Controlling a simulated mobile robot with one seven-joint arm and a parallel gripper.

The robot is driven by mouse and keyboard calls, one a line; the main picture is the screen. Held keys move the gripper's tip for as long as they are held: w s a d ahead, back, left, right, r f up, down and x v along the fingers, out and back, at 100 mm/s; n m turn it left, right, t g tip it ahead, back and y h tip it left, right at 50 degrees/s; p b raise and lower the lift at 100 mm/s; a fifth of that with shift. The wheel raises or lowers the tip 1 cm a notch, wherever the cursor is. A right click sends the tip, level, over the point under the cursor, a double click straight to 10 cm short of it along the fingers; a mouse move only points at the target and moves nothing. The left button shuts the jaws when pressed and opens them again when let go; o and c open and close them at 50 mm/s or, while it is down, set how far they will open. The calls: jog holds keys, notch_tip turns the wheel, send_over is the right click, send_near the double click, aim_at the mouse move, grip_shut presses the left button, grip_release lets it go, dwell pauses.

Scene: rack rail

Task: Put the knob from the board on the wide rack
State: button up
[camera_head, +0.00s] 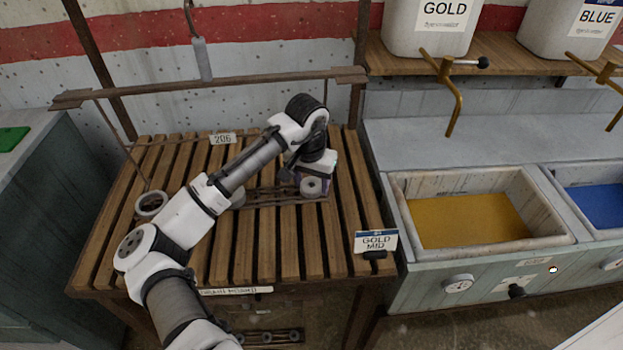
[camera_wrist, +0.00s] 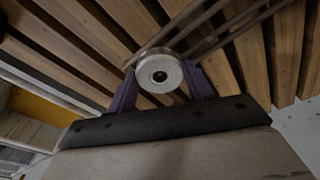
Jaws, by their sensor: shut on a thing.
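A round grey knob (camera_wrist: 158,70) with a dark centre hole sits between the purple fingers of my gripper (camera_wrist: 163,88) in the wrist view. My gripper (camera_head: 312,180) is shut on it. In the head view the knob (camera_head: 311,187) shows low over the right part of the slatted wooden rack (camera_head: 238,265). A narrow dark rail-like board (camera_head: 275,200) lies on the slats beside and under it; the wrist view shows its bars (camera_wrist: 222,32) close behind the knob. I cannot tell whether the knob touches the board.
A grey ring (camera_head: 151,204) lies at the rack's left. Another round piece (camera_head: 237,198) is partly hidden by my arm. A "GOLD MID" sign (camera_head: 376,241) stands at the front right corner. A rusty bar (camera_head: 215,85) spans the back. A yellow-filled basin (camera_head: 468,220) is right.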

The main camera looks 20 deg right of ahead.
jog(key=o, duration=1.1)
